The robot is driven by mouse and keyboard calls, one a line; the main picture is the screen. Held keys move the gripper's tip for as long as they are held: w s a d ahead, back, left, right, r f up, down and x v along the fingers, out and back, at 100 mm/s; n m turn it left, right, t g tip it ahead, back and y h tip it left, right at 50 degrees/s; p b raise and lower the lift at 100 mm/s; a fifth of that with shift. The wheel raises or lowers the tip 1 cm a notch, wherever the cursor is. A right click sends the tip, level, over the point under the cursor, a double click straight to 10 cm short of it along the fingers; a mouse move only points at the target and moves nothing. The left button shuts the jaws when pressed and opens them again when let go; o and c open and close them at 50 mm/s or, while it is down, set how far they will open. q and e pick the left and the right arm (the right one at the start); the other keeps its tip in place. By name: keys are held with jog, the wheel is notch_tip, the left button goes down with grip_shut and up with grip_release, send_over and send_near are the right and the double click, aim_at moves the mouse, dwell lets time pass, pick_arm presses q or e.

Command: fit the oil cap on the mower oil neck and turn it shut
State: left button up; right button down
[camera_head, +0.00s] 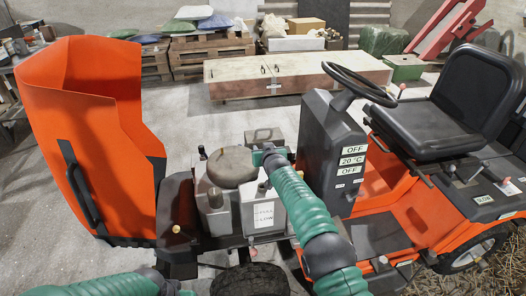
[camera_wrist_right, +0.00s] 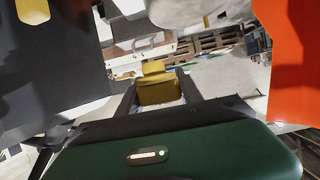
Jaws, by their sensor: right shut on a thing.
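The yellow oil cap (camera_wrist_right: 157,92) sits between the two dark fingers of my right gripper (camera_wrist_right: 155,82), which is shut on it. In the head view my right arm (camera_head: 305,215) reaches over the grey mower engine (camera_head: 240,205). Its wrist end (camera_head: 270,154) is at the engine's upper right, and the fingers and cap cannot be made out there. I cannot pick out the oil neck for certain in either view. My left arm (camera_head: 110,286) enters at the bottom left of the head view; its fingers are not shown.
The raised orange hood (camera_head: 85,130) stands left of the engine. The dark console (camera_head: 330,150) with the steering wheel (camera_head: 358,82) stands close on the right. Pallets and a long crate (camera_head: 290,75) are farther back.

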jog(key=f+b, duration=0.2)
jog(key=f, duration=0.1)
jog(key=f+b, duration=0.3)
jog(key=f, duration=0.1)
jog(key=a+f+b, duration=0.1)
jog(key=f+b, duration=0.2)
jog(key=f, duration=0.1)
jog(key=shift+s+a, duration=0.1)
pick_arm(q)
jog(key=s+x, duration=0.2)
jog(key=x, duration=0.6)
jog(key=shift+a+f+b, duration=0.35)
jog(key=shift+f+b, duration=0.05)
jog(key=shift+f, duration=0.15)
pick_arm(e)
jog(key=shift+f, duration=0.45)
pick_arm(q)
jog(key=shift+w+f, duration=0.1)
jog(key=shift+f, duration=0.05)
jog(key=shift+f+b, duration=0.15)
jog(key=shift+b, duration=0.15)
pick_arm(e)
jog(key=shift+f, duration=0.15)
